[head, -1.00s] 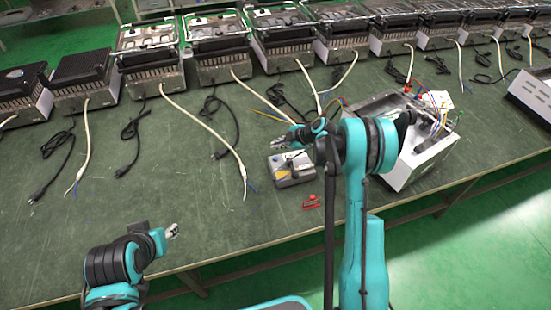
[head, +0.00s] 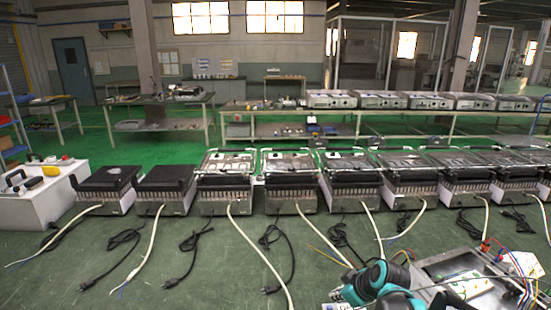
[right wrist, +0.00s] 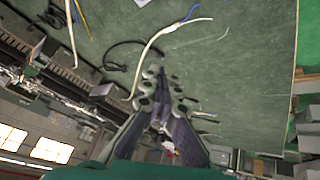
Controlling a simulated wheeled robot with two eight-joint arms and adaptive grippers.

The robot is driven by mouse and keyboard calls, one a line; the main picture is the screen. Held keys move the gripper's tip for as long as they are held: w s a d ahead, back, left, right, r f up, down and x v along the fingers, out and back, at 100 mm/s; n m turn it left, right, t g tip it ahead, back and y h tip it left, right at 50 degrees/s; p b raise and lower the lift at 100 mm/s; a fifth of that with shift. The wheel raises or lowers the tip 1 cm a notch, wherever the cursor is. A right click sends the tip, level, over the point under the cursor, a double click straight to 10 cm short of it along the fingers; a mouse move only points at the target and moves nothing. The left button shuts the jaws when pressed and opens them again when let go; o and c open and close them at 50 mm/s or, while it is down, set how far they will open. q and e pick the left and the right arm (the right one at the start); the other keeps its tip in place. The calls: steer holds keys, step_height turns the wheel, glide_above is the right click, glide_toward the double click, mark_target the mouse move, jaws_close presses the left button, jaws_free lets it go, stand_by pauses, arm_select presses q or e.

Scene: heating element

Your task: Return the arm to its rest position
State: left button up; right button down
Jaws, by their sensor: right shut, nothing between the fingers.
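My right arm (head: 395,298) is teal and black and shows at the bottom edge of the head view, right of centre. Its gripper (head: 345,295) points left, low over the green bench, and is partly cut off by the frame. In the right wrist view the fingers of my right gripper (right wrist: 164,80) come together at their tips, with nothing held between them. Bench and cables show beyond the tips. My left arm and gripper are outside the head view.
An opened metal housing (head: 455,275) with coloured wires stands just right of my right arm. A row of heater units (head: 290,190) with loose cables runs along the bench's far side. The green bench surface (head: 60,285) at the front left is mostly clear.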

steer(key=s+r+m+t+h, duration=0.1)
steer(key=s+m+h, duration=0.2)
steer(key=s+m, duration=0.6)
steer(key=s, duration=1.2)
steer(key=shift+s+d+r, duration=0.15)
steer(key=shift+s+r, duration=0.1)
steer(key=shift+s, duration=0.1)
stand_by(2.2)
